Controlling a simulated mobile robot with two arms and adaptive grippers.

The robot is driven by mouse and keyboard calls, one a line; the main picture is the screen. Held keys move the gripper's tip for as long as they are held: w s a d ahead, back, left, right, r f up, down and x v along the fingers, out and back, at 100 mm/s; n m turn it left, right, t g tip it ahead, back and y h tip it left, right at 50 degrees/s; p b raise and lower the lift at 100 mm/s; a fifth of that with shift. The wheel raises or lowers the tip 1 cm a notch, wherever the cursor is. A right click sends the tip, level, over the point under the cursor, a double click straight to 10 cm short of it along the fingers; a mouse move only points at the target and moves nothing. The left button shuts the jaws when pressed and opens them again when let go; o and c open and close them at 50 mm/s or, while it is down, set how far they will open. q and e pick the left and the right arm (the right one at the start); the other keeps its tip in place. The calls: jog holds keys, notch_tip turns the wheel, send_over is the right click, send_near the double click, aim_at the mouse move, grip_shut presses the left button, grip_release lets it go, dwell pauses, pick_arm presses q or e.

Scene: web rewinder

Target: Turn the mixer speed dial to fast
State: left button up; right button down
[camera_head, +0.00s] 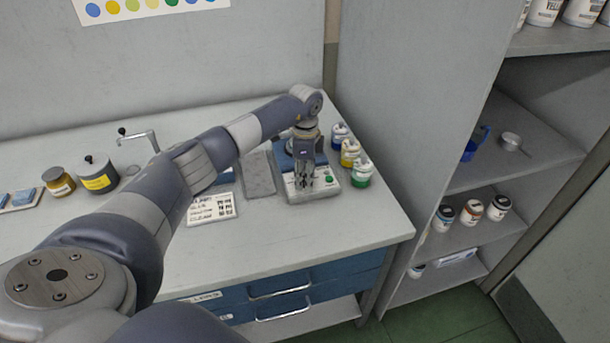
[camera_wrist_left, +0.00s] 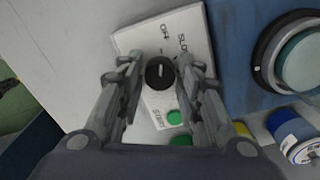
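The mixer (camera_head: 334,190) stands near the right end of the bench, with a white control panel at its front. In the left wrist view the black speed dial (camera_wrist_left: 159,73) has a white pointer line, beside printed OFF and SLOW. A FAST label is not visible. A green START button (camera_wrist_left: 174,117) also shows in the head view (camera_head: 328,179). My left gripper (camera_head: 303,186) points down over the panel and hides the dial in the head view. In the left wrist view its open fingers (camera_wrist_left: 160,62) stand either side of the dial, with gaps visible. My right gripper is out of view.
Blue (camera_head: 340,136), yellow (camera_head: 350,153) and green (camera_head: 362,173) paint jars stand close along the mixer's right side. A label card (camera_head: 212,209) and a grey slab (camera_head: 258,174) lie to its left. The front bench top is clear. Shelves stand at right.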

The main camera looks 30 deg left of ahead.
pick_arm(q)
jog(key=c, duration=0.4)
jog(key=shift+c, duration=0.2)
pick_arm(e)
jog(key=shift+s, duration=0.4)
